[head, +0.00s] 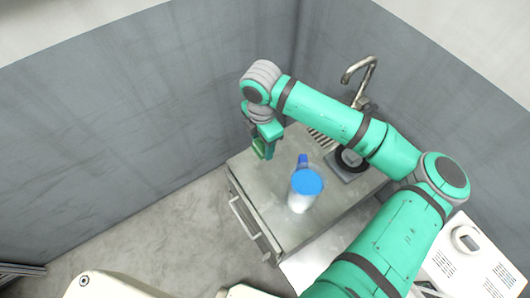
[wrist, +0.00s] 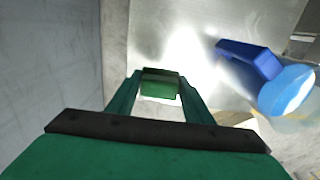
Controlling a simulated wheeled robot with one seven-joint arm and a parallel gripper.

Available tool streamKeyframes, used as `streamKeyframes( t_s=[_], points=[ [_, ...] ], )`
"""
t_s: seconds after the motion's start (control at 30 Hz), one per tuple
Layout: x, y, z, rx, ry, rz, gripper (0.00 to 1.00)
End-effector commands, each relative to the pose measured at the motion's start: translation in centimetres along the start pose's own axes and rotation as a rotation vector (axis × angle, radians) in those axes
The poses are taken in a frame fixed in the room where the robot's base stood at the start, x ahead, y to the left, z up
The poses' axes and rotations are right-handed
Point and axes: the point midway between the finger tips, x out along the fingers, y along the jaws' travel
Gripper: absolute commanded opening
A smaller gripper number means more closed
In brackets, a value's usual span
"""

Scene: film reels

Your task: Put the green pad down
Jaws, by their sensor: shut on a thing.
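The green pad (wrist: 160,85) is a small block between the two fingers of my gripper (wrist: 160,88) in the wrist view. My gripper is shut on it. In the head view my gripper (head: 264,150) points down near the left back edge of the metal counter (head: 277,218), and the pad (head: 260,148) shows only as a small green patch, partly hidden by the fingers. The pad appears to be held above the counter top; the exact gap is hard to tell.
A sink tap (head: 362,75) and a black round item (head: 350,160) are at the back right. Grey walls close in at the left and back. Bare counter lies near the pad.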

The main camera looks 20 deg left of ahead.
Motion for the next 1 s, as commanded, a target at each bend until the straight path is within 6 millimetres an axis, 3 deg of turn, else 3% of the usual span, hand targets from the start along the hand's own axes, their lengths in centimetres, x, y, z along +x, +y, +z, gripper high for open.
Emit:
streamKeyframes(
  t_s=[0.2,0.47,0.67,1.0],
  points=[
    [3.7,-0.1,0.1,0.004,0.001,-0.002,0.25],
    [5.5,-0.1,0.1,0.004,0.002,-0.001,0.25],
    [8.1,0.0,0.0,0.002,0.001,-0.001,0.25],
    [8.5,0.0,0.0,0.001,0.001,0.000,0.25]
  ],
)
